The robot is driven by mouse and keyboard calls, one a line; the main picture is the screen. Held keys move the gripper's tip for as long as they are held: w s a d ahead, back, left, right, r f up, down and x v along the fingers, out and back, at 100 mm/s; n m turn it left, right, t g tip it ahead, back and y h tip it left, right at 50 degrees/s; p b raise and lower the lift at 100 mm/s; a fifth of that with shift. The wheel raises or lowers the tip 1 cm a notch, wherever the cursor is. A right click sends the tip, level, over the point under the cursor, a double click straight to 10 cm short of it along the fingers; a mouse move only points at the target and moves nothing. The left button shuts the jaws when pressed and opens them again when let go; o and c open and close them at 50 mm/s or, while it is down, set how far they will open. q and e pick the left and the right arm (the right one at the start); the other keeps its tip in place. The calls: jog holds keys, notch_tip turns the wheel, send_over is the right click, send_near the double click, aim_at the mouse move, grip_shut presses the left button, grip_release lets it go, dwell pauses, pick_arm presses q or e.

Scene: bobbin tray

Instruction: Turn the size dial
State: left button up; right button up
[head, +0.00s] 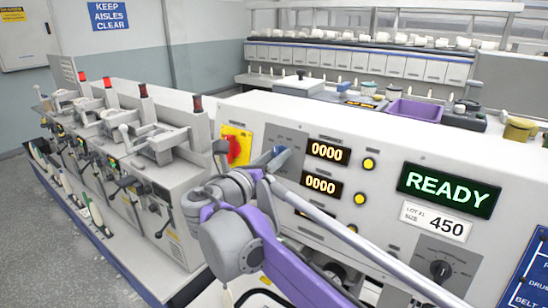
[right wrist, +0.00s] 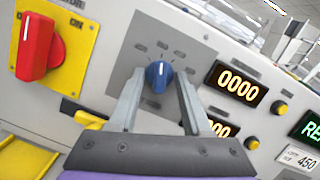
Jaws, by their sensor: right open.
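A blue dial (right wrist: 158,75) with a white pointer mark sits on a grey plate of the machine front, with small label marks around it, too small to read. In the head view the dial (head: 281,149) is mostly hidden by my right arm. My right gripper (right wrist: 160,84) is open, with one finger on each side of the dial; I cannot tell whether either touches it. In the head view the right gripper (head: 268,159) is at the dial plate. A lit display (head: 448,190) reads READY, above a card (head: 436,221) reading 450. My left gripper is not in view.
A red rotary switch (right wrist: 36,47) on a yellow plate is left of the dial. Counters reading 0000 (head: 328,151) and yellow buttons (head: 368,164) are to its right. A black knob (head: 440,270) is lower right. A purple tray (head: 414,110) stands behind the machine.

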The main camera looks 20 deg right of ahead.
grip_shut()
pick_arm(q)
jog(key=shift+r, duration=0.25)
pick_arm(e)
jog(key=shift+m, duration=0.4)
jog(key=m+g+h+p, duration=0.1)
jog(key=m+p, duration=0.1)
jog(key=m, duration=0.2)
jog(key=shift+w+a, duration=0.1)
jog(key=shift+w, duration=0.05)
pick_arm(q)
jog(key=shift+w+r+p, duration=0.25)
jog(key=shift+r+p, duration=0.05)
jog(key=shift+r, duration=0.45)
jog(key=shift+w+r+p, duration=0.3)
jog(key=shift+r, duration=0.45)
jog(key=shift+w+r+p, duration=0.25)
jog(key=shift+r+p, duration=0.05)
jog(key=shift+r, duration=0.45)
pick_arm(e)
jog(key=shift+m+g+h, duration=0.3)
jog(key=shift+m+g, duration=0.6)
jog(key=shift+m, duration=1.4)
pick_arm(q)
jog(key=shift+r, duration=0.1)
pick_arm(e)
jog(key=shift+f, duration=0.1)
grip_release()
